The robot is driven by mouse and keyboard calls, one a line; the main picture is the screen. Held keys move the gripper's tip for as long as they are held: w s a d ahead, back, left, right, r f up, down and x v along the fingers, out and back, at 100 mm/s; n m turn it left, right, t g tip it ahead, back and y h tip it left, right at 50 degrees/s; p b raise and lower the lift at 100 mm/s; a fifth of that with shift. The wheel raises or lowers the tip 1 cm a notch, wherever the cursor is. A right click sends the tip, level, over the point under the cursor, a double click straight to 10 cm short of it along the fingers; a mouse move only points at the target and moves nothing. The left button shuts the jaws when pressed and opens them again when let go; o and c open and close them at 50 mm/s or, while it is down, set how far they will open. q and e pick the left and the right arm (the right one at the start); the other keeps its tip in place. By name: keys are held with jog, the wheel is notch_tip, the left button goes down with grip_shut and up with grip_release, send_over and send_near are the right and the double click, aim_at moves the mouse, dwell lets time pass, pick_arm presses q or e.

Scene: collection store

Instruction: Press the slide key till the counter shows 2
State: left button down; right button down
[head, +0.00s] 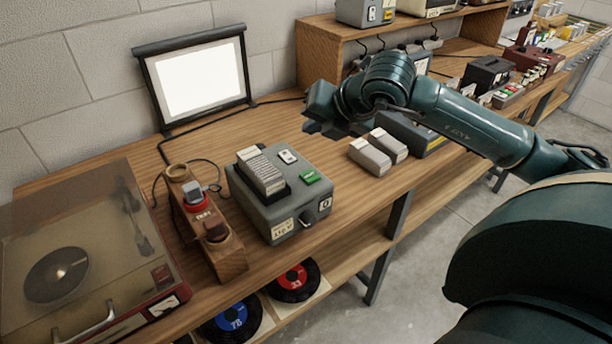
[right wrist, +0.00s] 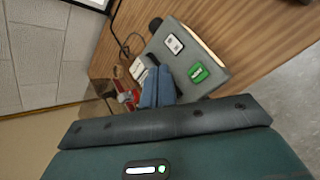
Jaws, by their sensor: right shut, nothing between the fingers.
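The slide projector (head: 282,205) is a grey box on the wooden bench, with a rack of slides (head: 262,170) on top. My left gripper is not in view.
A lit white screen (head: 200,80) stands behind the projector. Two grey boxes (head: 370,157) lie at right. Bare bench lies between them and the projector.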

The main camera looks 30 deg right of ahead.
jog(key=b, duration=0.4)
send_over(313, 178)
notch_tip(313, 178, down, 7)
jog(key=shift+f, duration=0.2)
jog(key=shift+f+b, duration=0.3)
jog(key=shift+f, duration=0.05)
jog(key=shift+f+b, duration=0.4)
jog(key=shift+b, duration=0.05)
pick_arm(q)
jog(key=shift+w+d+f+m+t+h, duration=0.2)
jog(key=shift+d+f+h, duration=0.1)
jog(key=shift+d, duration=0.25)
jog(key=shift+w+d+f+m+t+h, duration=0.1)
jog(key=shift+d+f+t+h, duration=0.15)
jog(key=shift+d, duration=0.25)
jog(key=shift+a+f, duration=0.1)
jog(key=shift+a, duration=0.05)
